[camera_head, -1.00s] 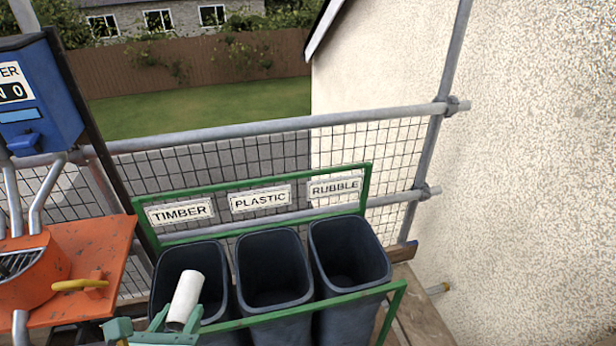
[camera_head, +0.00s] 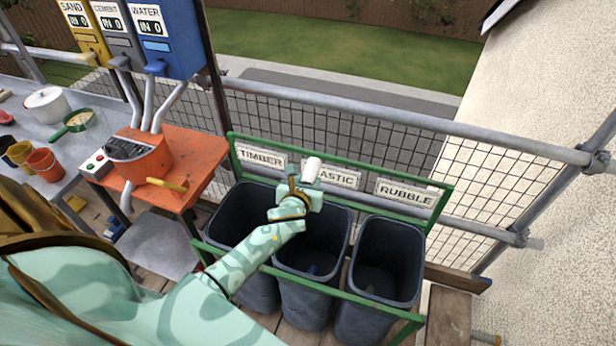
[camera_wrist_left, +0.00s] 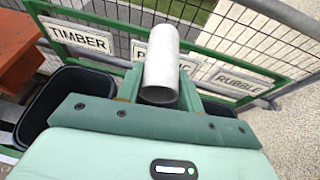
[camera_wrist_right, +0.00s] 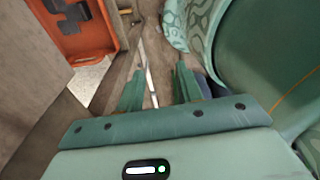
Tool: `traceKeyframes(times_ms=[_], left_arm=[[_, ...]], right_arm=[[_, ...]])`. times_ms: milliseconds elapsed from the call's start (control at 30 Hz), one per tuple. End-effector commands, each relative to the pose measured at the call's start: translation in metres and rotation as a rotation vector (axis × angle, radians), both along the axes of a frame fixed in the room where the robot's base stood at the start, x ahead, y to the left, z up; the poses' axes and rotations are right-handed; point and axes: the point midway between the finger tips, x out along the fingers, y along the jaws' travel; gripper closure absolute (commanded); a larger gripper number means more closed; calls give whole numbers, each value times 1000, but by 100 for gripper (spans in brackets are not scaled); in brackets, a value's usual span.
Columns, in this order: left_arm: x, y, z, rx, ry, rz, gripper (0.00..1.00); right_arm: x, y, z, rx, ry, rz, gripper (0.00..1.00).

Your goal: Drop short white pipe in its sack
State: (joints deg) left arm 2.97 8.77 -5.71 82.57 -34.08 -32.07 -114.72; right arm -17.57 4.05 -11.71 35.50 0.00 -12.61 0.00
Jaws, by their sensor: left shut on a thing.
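The short white pipe (camera_head: 311,170) is held in my left gripper (camera_head: 299,188), which is shut on it. In the left wrist view the pipe (camera_wrist_left: 162,65) stands up between the fingers, its open end facing the camera. In the head view the gripper is above the middle bin, the plastic sack (camera_head: 328,250), and the pipe covers part of the PLASTIC sign (camera_head: 342,180). The timber sack (camera_head: 228,212) is to its left and the rubble sack (camera_head: 385,265) to its right. My right gripper (camera_wrist_right: 157,85) shows only in its wrist view, its fingers apart with nothing between them.
A green frame (camera_head: 420,190) holds the three dark bins. An orange mixer stand (camera_head: 195,150) is at the left, below the dispensers (camera_head: 160,40). A scaffold rail (camera_head: 400,125) and mesh run behind. A rough wall (camera_head: 560,200) is at the right.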

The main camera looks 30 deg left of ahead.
Motion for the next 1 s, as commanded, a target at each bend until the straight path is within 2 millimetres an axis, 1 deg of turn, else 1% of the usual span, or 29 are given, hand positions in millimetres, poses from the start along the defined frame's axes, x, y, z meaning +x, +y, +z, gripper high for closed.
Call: traceKeyframes(times_ms=[33, 100, 300, 400, 533, 800, 833, 867, 900, 933, 1000], left_arm=[[0, 0, -12, -2, 2, 0, 85], [0, -1, -23, -2, 2, -1, 85], [-1, -1, -47, -1, 3, -1, 85], [-1, -1, -54, -1, 3, -1, 85], [-1, -1, -57, -1, 2, -1, 85], [-1, -1, -55, 0, 2, -1, 85], [-1, -1, -55, 0, 1, -1, 60], [-1, -1, -55, 0, 2, -1, 52], [-1, -1, -55, 0, 2, -1, 41], [-1, -1, -55, 0, 2, -1, 38], [-1, -1, -55, 0, 2, -1, 38]], right_arm=[[-1, 0, -12, 0, 3, 0, 64], [-2, -1, -24, -1, 5, 0, 64], [-1, -6, -50, -8, 7, 0, 64], [-1, -8, -59, -10, 8, -1, 64], [-1, -9, -63, -12, 10, -2, 64], [-1, -9, -62, -12, 9, -2, 64], [-1, -9, -62, -12, 9, -2, 64], [-1, -9, -62, -12, 9, -2, 64], [-1, -9, -62, -12, 9, -2, 64], [-1, -9, -62, -12, 9, -2, 64], [-1, -9, -62, -12, 9, -2, 64]])
